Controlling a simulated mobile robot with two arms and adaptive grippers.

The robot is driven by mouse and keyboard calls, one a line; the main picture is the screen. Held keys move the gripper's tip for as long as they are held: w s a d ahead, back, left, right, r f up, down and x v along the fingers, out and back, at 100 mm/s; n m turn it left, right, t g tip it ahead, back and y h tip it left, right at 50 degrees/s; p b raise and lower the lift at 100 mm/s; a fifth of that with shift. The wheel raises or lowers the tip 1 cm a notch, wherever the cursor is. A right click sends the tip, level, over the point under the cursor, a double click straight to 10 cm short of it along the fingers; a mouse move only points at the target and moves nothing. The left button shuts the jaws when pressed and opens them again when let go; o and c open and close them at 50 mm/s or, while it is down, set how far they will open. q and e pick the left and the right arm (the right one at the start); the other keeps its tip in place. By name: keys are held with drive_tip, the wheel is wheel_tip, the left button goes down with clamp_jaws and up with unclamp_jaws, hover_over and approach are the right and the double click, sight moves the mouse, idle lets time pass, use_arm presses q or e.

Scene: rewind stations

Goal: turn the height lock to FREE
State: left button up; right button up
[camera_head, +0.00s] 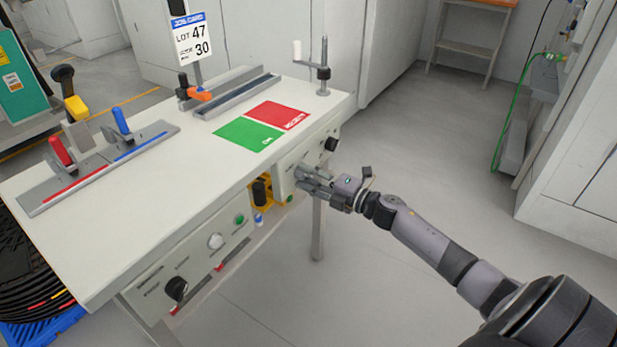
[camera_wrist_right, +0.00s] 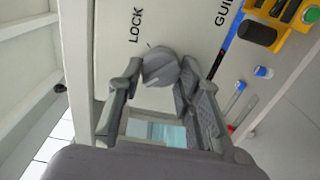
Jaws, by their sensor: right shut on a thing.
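In the right wrist view a round grey knob (camera_wrist_right: 160,68) sits on the pale front panel (camera_wrist_right: 170,22), near the printed word LOCK. My right gripper (camera_wrist_right: 162,75) has one finger on each side of this knob and is shut on it. A ridge or mark shows on the knob's face, but I cannot read its setting. In the head view my right gripper (camera_head: 305,180) is at the front panel of the white table (camera_head: 130,215) and hides the knob. My left gripper is not in view.
A black knob (camera_head: 331,144) is on the panel right of my gripper. A yellow holder (camera_head: 264,192) is just left of it, and another black knob (camera_head: 176,288) is farther left. A green and red mat (camera_head: 262,126) lies on the tabletop. The floor at right is clear.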

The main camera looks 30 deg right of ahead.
drive_tip(key=shift+f, duration=0.1)
drive_tip(key=o, duration=1.1)
drive_tip(key=shift+o, duration=0.2)
drive_tip(key=v, duration=1.2)
